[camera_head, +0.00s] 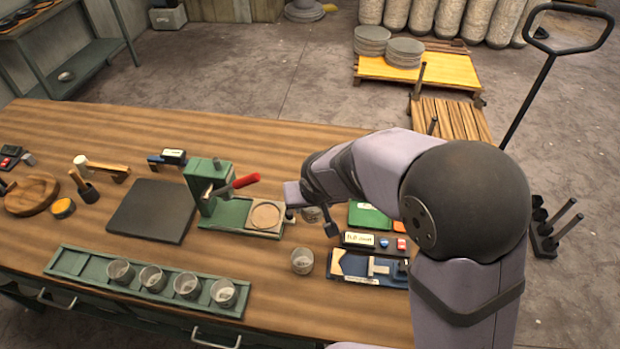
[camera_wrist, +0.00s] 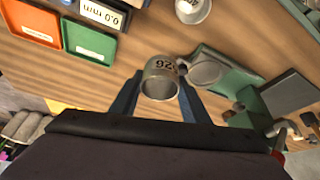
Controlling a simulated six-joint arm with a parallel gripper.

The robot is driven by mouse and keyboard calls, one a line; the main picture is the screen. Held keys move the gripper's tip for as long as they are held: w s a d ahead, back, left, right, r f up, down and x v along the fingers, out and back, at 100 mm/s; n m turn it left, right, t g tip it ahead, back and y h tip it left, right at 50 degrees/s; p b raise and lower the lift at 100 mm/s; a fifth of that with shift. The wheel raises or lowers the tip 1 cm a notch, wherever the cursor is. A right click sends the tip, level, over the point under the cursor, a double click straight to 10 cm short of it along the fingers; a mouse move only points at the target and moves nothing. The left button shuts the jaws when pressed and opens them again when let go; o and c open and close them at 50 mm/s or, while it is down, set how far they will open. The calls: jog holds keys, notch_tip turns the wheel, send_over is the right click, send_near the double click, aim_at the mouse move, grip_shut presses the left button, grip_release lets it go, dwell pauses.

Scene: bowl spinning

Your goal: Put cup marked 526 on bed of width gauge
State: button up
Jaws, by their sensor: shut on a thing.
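My gripper (camera_wrist: 160,98) is shut on a grey cup (camera_wrist: 160,82) whose upside-down marking looks like 526; the last digit is hard to read. The cup sits between the two blue fingers, its open mouth facing the wrist camera. In the head view the held cup (camera_head: 312,214) is partly hidden by my gripper (camera_head: 311,221), just right of the green stand's round plate. A blue fixture with a sliding metal jaw (camera_head: 378,267), which looks like the width gauge, lies to the right and nearer the front edge. A display (camera_head: 373,239) stands behind it, reading 0.0 mm in the wrist view (camera_wrist: 101,14).
Another cup (camera_head: 302,261) stands left of the blue fixture. A green stand (camera_head: 207,176) with a red lever is left of my gripper. A green rack (camera_head: 75,262) holds several cups along the front. A green tray (camera_head: 368,216) lies behind the display. My arm blocks the right side.

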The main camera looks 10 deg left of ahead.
jog(key=s+d+f+m+g+h, duration=0.1)
jog(key=s+d+m+h, duration=0.2)
jog(key=m, duration=0.6)
jog(key=s+d+f+m+g+h, duration=0.1)
jog(key=s+d+m+g+h, duration=0.1)
jog(key=d+m, duration=0.6)
jog(key=shift+s+f+m+g+h, duration=0.25)
jog(key=shift+s+m+h, duration=0.35)
jog(key=shift+s+m, duration=0.6)
jog(key=shift+f+b, duration=1.05)
jog(key=shift+f, duration=0.95)
notch_tip(320, 180, down, 3)
jog(key=b, duration=0.3)
jog(key=shift+r, duration=0.1)
jog(key=shift+f+b, duration=0.3)
jog(key=shift+b, duration=0.15)
jog(key=o, duration=1.1)
